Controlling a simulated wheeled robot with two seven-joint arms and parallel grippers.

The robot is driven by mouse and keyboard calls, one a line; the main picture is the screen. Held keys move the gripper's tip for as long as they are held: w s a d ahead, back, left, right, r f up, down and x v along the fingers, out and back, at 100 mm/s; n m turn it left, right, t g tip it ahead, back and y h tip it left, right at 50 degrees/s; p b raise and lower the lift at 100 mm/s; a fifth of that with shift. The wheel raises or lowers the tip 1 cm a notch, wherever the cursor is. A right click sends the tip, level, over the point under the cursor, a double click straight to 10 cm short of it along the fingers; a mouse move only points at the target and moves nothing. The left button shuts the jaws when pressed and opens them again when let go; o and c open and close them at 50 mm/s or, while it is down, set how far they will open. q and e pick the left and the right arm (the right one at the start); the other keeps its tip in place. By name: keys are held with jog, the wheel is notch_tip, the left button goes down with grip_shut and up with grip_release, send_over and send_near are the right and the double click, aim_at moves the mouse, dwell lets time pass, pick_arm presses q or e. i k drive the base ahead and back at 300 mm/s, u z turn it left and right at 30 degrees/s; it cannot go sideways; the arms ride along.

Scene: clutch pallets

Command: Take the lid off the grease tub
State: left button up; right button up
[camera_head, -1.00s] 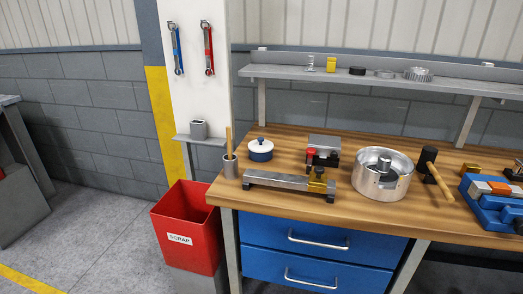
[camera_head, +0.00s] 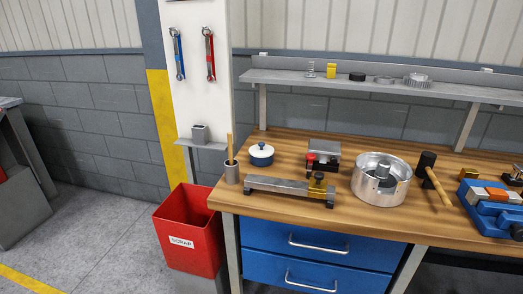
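The grease tub (camera_head: 261,159) is a small blue pot near the back left of the wooden workbench. Its white lid (camera_head: 261,148) with a small dark knob sits on top of it. Neither of my grippers shows in the head view.
A grey cup with a wooden handle (camera_head: 231,172) stands left of the tub at the bench edge. A metal bar fixture (camera_head: 280,189) lies in front. A red scrap bin (camera_head: 188,234) is on the floor.

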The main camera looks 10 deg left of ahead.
aim_at(260, 149)
jog(key=k, duration=0.5)
jog(key=u, duration=1.6)
jog(key=i, duration=1.3)
jog(key=z, duration=2.3)
